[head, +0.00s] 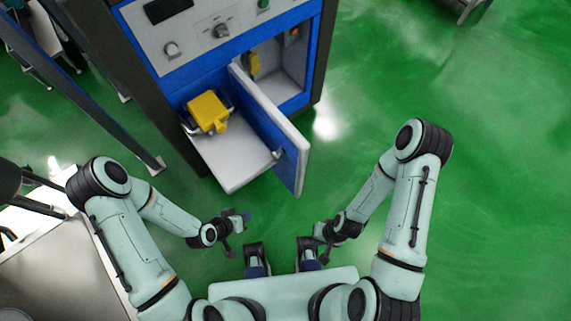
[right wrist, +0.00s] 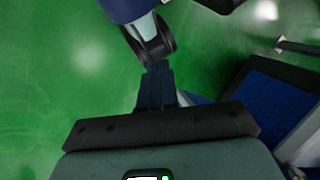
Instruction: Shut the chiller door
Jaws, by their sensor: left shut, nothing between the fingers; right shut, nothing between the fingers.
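The chiller door (head: 268,122) stands open in the head view. It juts out from the blue and grey cabinet toward me, with a pale top edge and a blue face. A small handle (head: 277,154) shows near its outer end. The chiller compartment (head: 283,70) behind it is open, with a yellow item (head: 254,63) inside, partly hidden by the door. My left gripper (head: 243,218) is shut and empty, below the door's outer end and apart from it. My right gripper (head: 321,232) is shut and empty, to the lower right of the door. Its closed fingers show in the right wrist view (right wrist: 157,75).
A pale shelf (head: 234,168) left of the door bears a yellow object (head: 208,112). A control panel (head: 215,35) with knobs is above. A blue post frame (head: 95,105) and a grey table (head: 60,270) stand at the left.

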